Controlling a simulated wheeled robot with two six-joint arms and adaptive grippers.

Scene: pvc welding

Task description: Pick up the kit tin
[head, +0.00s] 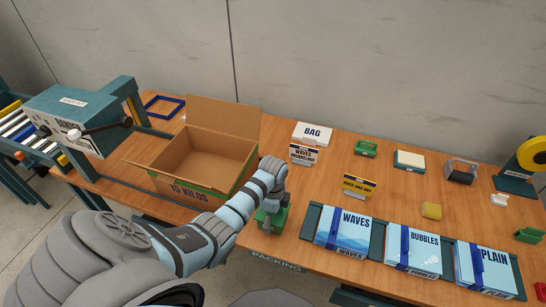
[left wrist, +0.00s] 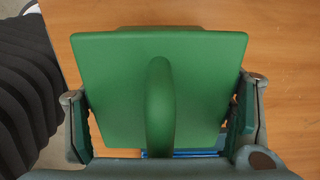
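A green box with an arched handle on top, which looks like the kit tin (head: 272,221), stands at the front edge of the wooden table, right of the carton. My left gripper (head: 268,205) is over it and hides part of it in the head view. In the left wrist view the green top (left wrist: 110,80) and its handle lie between the two spread fingers of my left gripper (left wrist: 160,110). The fingers stand at its left and right sides, with narrow gaps near their pads. My right gripper is not in view.
An open carton (head: 185,182) stands left of the gripper. A dark rack (head: 312,218) with several blue packs is close on the right. A yellow-and-black sign (head: 359,186) and a white BAG box (head: 313,132) stand behind. A sealing machine (head: 80,115) is at the left.

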